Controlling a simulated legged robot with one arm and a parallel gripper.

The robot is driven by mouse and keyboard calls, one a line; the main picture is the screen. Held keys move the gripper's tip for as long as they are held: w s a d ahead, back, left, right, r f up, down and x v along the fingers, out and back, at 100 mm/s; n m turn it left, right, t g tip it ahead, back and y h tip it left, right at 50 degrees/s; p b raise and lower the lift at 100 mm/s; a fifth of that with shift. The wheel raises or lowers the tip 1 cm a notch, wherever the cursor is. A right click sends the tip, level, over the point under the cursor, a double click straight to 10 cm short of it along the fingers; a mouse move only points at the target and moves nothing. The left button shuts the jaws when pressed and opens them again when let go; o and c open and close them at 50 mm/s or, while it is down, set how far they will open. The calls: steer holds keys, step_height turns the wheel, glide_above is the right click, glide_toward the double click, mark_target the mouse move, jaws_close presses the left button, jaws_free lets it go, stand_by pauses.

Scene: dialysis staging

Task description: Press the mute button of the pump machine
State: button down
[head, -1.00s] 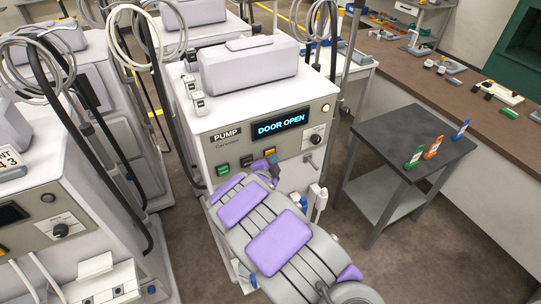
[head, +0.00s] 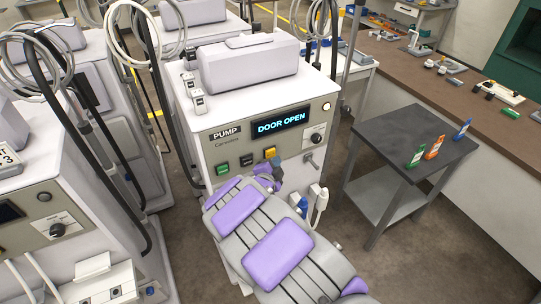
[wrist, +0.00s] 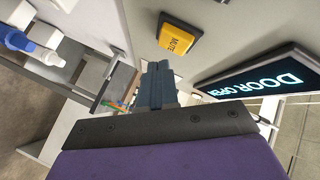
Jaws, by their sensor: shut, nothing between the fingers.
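The white pump machine (head: 220,170) stands in the middle of the head view, its display (head: 281,122) reading DOOR OPEN. Its yellow mute button (head: 270,152) is at the right end of a row of buttons under the display. In the wrist view the yellow button (wrist: 180,34), marked MUTE, is near the top. My gripper (head: 272,168) is just below the button in the head view. In the wrist view its dark fingers (wrist: 158,72) are together and empty, with their tips near the button but apart from it in the picture. Touch with the panel cannot be told.
A green button (head: 222,168) and a dark button (head: 246,160) sit left of the yellow one. A knob (head: 316,138) is at the right of the panel. White and blue connectors (head: 304,204) stick out below. A dark-topped table (head: 415,135) stands to the right.

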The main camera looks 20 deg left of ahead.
steer(key=s+d+b, duration=0.3)
steer(key=shift+d+b, duration=0.3)
stand_by(0.7)
steer(key=s+d+r+n+g, duration=0.2)
steer(key=s+d+r+g, duration=0.15)
steer(key=d, duration=0.55)
steer(key=s+d+r+n+g, duration=0.25)
steer(key=d+g, duration=0.25)
steer(key=d, duration=0.3)
steer(key=s+d+r+n+g, duration=0.1)
steer(key=s+d+n+g, duration=0.1)
steer(key=s+d, duration=0.4)
steer(key=s+d+r+n+g+h, duration=0.1)
steer(key=s+d, duration=0.5)
steer(key=s, duration=1.1)
steer(key=s+d+r+n+g, duration=0.2)
steer(key=s+d+g, duration=0.3)
steer(key=s, duration=0.6)
steer(key=shift+s+d+r+n+g, duration=0.2)
steer(key=shift+d+r+n+g, duration=0.15)
steer(key=shift+d+n, duration=0.25)
